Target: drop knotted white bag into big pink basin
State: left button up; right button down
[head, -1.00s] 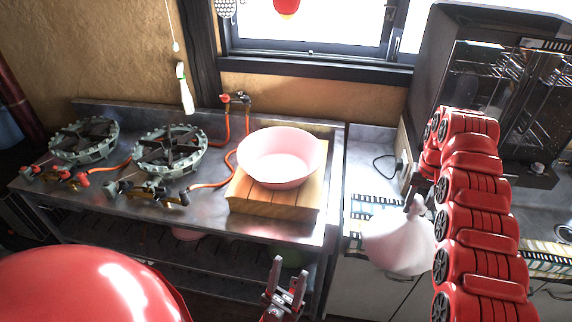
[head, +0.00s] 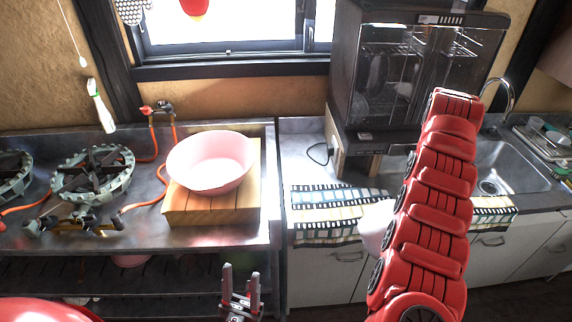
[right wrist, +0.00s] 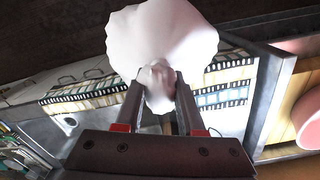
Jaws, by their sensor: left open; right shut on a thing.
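The big pink basin (head: 210,165) stands upright on a wooden slatted board on the metal counter, left of centre in the head view. A bit of the basin's side shows at the right edge of the right wrist view (right wrist: 309,118). The white bag (head: 375,222) is mostly hidden behind my right arm in the head view. In the right wrist view my right gripper (right wrist: 158,88) is shut on the bag's knotted neck, with the full bag (right wrist: 160,35) beyond the fingers. My left gripper (head: 240,282) is open and empty in front of the counter's front edge.
The wooden board (head: 213,207) lies under the basin. A gas burner (head: 93,174) with orange hoses is to its left. A patterned towel (head: 322,212) lies over the right counter's edge. A dark glass-fronted cabinet (head: 385,75) and a sink (head: 505,170) are further right.

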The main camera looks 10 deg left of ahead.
aim_at(213, 176)
jog(key=i+l, duration=0.15)
jog(key=l, duration=0.25)
jog(key=i+l+u, duration=0.1)
jog(key=l, duration=0.25)
jog(key=i+l, duration=0.2)
jog(key=l, duration=0.2)
jog(key=u, duration=1.05)
